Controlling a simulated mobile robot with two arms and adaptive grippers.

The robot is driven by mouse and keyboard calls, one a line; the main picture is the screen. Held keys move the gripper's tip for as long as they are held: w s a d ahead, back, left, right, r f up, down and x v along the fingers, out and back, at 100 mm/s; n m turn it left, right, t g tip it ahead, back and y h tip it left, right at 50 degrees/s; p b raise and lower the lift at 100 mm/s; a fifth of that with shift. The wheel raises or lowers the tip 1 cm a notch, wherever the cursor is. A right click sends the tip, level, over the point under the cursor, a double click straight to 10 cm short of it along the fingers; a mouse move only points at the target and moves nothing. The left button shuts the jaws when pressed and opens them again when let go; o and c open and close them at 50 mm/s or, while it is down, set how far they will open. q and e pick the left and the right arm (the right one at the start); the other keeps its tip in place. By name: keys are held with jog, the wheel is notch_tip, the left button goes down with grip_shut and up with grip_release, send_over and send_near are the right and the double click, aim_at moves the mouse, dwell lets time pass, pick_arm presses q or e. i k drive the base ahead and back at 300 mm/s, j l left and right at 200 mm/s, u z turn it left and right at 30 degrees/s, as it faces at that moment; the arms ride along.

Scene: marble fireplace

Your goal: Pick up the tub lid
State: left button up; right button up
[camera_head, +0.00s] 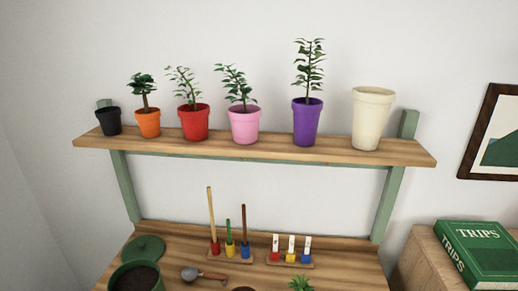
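The tub lid (146,246) is a round green disc at the left back of the wooden bench. A round green tub (159,283) of dark soil stands in front of it and hides part of its near side. I cannot tell whether the lid touches the tub. Neither of my grippers shows in the head view.
A trowel (203,275) lies right of the tub. Racks with colored blocks and sticks (230,248) and tags (290,250) stand behind. A wooden shelf (270,150) with several pots hangs above. A green book (480,250) lies on a cabinet at right.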

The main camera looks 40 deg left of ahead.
aim_at(151, 247)
jog(key=u, duration=2.35)
